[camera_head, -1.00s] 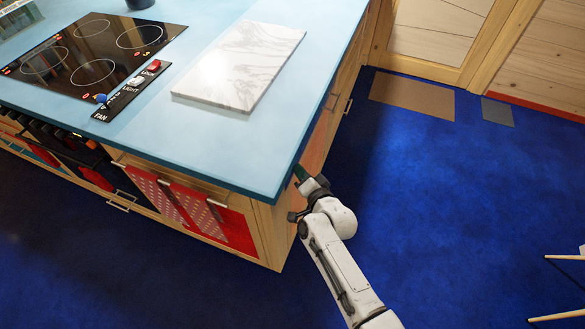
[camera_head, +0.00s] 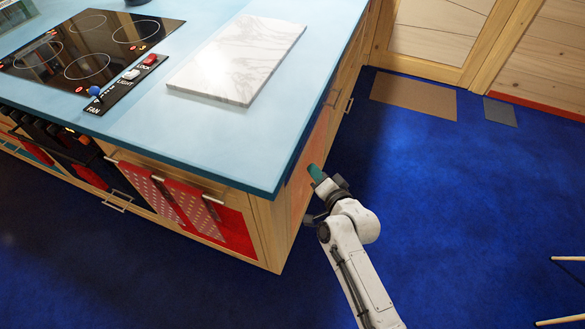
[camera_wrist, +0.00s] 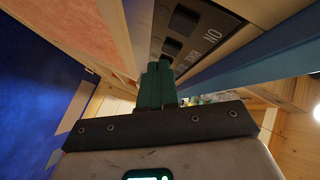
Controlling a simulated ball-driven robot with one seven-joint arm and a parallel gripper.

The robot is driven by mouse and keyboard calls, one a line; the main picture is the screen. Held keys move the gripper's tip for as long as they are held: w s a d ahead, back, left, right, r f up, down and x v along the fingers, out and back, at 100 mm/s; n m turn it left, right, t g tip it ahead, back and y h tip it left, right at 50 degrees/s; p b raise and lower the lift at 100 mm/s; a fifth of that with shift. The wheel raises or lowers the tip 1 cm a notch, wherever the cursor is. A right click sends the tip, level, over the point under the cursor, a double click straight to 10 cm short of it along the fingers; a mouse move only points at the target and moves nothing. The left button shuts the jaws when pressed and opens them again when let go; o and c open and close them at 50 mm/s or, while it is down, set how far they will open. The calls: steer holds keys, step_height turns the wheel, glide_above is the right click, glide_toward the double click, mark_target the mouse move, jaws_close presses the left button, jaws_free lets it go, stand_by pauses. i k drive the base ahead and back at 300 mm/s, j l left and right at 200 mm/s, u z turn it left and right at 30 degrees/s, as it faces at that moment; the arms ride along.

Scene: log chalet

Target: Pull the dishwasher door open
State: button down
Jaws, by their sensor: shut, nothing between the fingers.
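The dishwasher front shows as an orange-pink panel (camera_head: 301,188) in the island's right side, under the blue countertop, seen at a steep angle. In the wrist view a pink panel (camera_wrist: 70,35) with a pale wood edge fills the upper left. My gripper (camera_head: 313,169) has green fingers and is shut and empty beside the island's right side, just below the countertop edge. In the wrist view its fingertips (camera_wrist: 159,64) overlap the control strip's lower end. I cannot tell whether they touch it, or how far the door stands open.
The blue countertop (camera_head: 215,130) overhangs the cabinet, with a marble board (camera_head: 237,60) and a black cooktop (camera_head: 85,45) on it. Red spotted towels (camera_head: 187,200) hang on the front side. Pale legs (camera_head: 565,290) stand at the lower right edge.

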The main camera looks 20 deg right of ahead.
mark_target(298, 191)
steer(key=i+l+z, duration=0.25)
steer(key=i+l, duration=0.2)
steer(key=i+l+z, duration=0.3)
steer(key=i+l, duration=0.1)
steer(key=i, duration=0.05)
